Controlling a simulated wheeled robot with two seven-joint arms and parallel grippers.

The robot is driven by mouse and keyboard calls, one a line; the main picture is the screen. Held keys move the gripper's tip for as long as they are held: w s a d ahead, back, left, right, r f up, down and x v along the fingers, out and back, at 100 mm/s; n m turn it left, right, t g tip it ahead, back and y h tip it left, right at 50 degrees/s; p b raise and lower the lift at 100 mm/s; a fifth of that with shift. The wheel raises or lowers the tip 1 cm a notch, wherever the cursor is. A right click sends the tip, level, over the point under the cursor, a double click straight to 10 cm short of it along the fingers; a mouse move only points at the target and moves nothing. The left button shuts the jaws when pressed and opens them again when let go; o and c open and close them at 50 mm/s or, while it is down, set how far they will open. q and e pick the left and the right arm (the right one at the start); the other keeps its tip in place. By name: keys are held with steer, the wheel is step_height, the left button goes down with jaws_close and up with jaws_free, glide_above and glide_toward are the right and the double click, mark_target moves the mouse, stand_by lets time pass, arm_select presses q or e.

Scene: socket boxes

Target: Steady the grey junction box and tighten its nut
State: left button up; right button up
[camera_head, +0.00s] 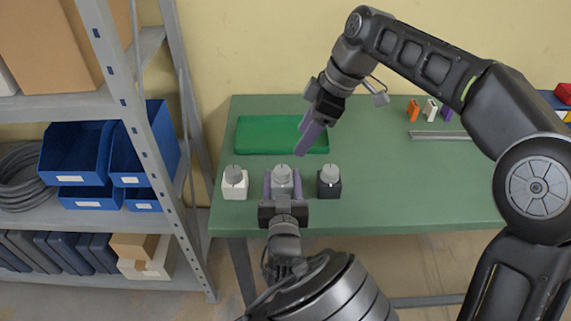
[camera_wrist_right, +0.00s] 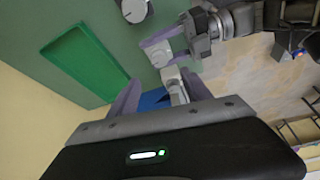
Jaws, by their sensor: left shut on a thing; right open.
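The grey junction box (camera_head: 283,189) stands on the green table between a white box and a black box. A round grey nut (camera_head: 282,173) sits on top of it; it also shows in the right wrist view (camera_wrist_right: 159,53). My left gripper (camera_head: 283,184) is shut on the grey box, its purple fingers on the box's left and right sides. My right gripper (camera_head: 304,143) is open and empty, raised above and behind the boxes, with its fingers pointing down. In the right wrist view its fingers (camera_wrist_right: 161,78) are spread, with no box between them in grasp.
The white box (camera_head: 236,187) and black box (camera_head: 329,186) stand close on either side, each with a grey nut on top. A green tray (camera_head: 250,137) lies behind. Small orange, white and purple pieces (camera_head: 431,110) and a metal bar (camera_head: 440,135) lie at right. A shelf (camera_head: 150,130) stands left.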

mark_target(283, 170)
steer(key=x, duration=1.1)
steer(key=shift+f, duration=0.15)
steer(key=shift+c, duration=0.5)
jaws_close()
